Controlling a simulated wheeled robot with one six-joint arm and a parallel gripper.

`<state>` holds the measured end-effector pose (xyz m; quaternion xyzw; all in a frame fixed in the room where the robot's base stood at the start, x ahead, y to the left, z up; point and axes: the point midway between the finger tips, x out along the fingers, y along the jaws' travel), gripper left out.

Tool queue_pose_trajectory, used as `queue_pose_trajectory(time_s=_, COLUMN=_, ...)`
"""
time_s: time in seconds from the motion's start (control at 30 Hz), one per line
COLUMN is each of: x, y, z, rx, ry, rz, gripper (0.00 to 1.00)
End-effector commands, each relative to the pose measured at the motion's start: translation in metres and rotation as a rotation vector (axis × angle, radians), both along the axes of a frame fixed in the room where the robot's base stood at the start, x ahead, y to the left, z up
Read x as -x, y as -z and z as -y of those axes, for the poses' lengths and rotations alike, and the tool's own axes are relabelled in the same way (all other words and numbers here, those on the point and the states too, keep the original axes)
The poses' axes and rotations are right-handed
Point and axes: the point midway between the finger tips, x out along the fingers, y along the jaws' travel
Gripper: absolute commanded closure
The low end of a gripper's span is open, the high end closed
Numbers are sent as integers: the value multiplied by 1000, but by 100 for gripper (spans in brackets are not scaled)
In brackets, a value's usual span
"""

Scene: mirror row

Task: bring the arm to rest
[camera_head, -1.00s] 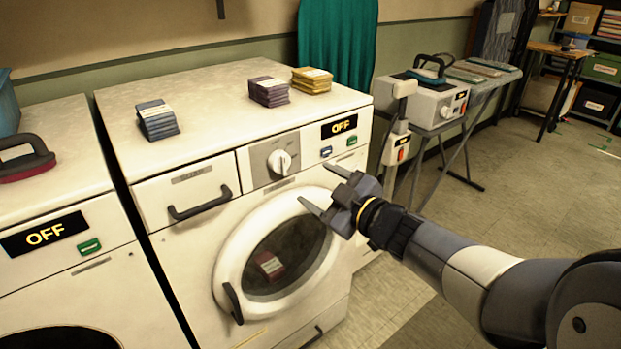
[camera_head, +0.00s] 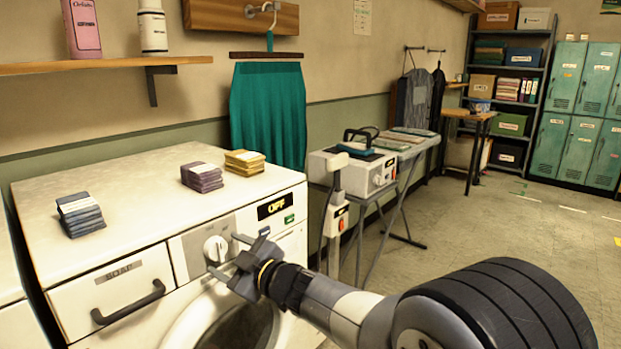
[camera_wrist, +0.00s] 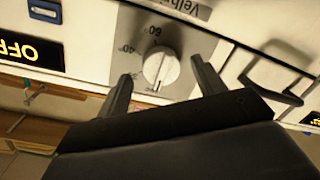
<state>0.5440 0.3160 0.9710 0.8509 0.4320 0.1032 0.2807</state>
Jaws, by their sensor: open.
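My gripper (camera_head: 224,256) is open and empty in front of the white washing machine (camera_head: 110,185), near its round white dial (camera_head: 215,249). In the wrist view the dial (camera_wrist: 161,68) shows beyond and between the two parted fingers (camera_wrist: 160,92); whether a finger touches it I cannot tell. My arm reaches in from the lower right of the head view. The machine's display (camera_head: 272,207) reads OFF. The round door (camera_head: 215,325) is mostly cut off at the bottom of the head view.
Blue (camera_head: 79,214), purple (camera_head: 202,177) and yellow (camera_head: 245,163) stacks lie on the machine top. The soap drawer handle (camera_head: 128,302) juts out at left. A grey post (camera_head: 335,220) and ironing board (camera_head: 411,142) stand at right. The floor (camera_head: 500,235) at right is open.

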Motion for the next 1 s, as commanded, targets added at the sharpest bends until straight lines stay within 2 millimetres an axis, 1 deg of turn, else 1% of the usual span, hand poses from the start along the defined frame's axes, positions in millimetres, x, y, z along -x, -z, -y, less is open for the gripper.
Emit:
queue_pose_trajectory(time_s=0.1, x=-7, y=1, z=-11, rx=0, ry=-1, rz=-1, gripper=35)
queue_pose_trajectory(time_s=0.2, x=-11, y=1, z=-15, rx=-2, ry=0, rz=-1, gripper=35)
queue_pose_trajectory(time_s=0.67, x=-9, y=1, z=-12, rx=-13, ry=0, rz=-14, gripper=35)
queue_pose_trajectory(time_s=0.77, x=-5, y=1, z=-7, rx=0, ry=1, rz=0, gripper=35)
queue_pose_trajectory(time_s=0.87, x=3, y=-2, z=5, rx=1, ry=3, rz=1, gripper=35)
queue_pose_trajectory(time_s=1.0, x=19, y=-4, z=26, rx=-1, ry=4, rz=1, gripper=35)
